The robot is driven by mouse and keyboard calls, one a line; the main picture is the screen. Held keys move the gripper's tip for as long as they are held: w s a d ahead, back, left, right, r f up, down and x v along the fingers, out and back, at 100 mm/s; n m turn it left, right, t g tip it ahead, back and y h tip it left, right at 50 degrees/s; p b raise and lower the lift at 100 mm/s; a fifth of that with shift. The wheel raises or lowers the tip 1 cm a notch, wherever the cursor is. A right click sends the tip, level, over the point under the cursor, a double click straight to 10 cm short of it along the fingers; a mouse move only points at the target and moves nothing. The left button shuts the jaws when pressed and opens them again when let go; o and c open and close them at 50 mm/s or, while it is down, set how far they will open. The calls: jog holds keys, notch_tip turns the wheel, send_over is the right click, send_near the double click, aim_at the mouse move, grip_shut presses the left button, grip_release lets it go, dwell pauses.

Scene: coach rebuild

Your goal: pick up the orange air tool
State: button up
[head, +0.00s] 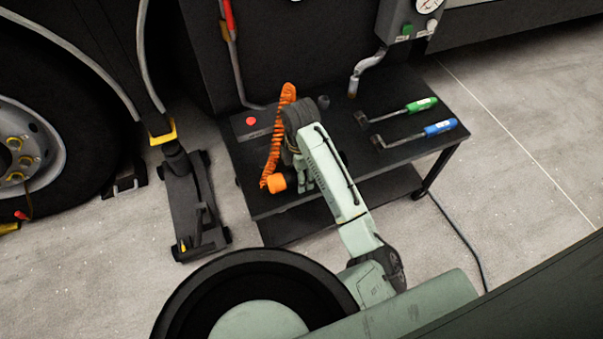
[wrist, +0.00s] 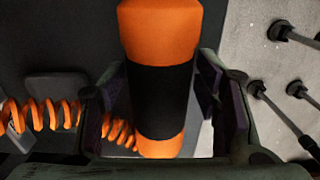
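The orange air tool (wrist: 158,32) with a black middle band stands out large in the wrist view, between the two fingers of my gripper (wrist: 165,105). The fingers are apart on either side of it, and a gap shows at its right side; I see no firm contact. In the head view the orange end of the tool (head: 276,183) shows at the left of my gripper (head: 303,183), over the front part of the black table (head: 275,203). My arm hides the rest of the tool there.
An orange coiled hose (head: 274,140) runs beside my gripper. A green-handled tool (head: 420,104) and a blue-handled tool (head: 438,128) lie on the table's right side. A floor jack (head: 196,205) and a large wheel (head: 30,140) are at the left. Floor at the right is mostly clear.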

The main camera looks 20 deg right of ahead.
jog(key=shift+r, duration=0.1)
jog(key=c, duration=1.2)
jog(key=shift+o, duration=0.2)
